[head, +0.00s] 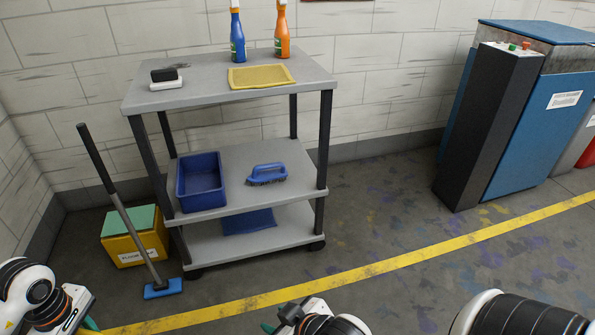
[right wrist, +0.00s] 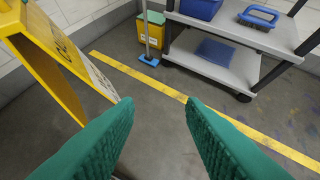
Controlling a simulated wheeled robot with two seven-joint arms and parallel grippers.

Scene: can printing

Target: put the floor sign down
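The yellow floor sign (right wrist: 46,70) shows only in the right wrist view, at the left edge. Two panels stand apart like an A-frame, with lettering on one. Its top is cut off, and I cannot tell whether it touches the floor or is held. My right gripper (right wrist: 160,104) is open, green fingers wide apart with nothing between them, to the right of the sign. In the head view the right gripper (head: 290,320) is at the bottom edge, mostly cut off. My left gripper (head: 88,322) is at the lower left; its fingers are mostly out of frame.
A grey cart (head: 240,155) holds spray bottles, a yellow cloth, a blue bin and a brush. A yellow line (head: 380,266) crosses the floor. A blue machine (head: 530,130) stands right. Floor between is clear.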

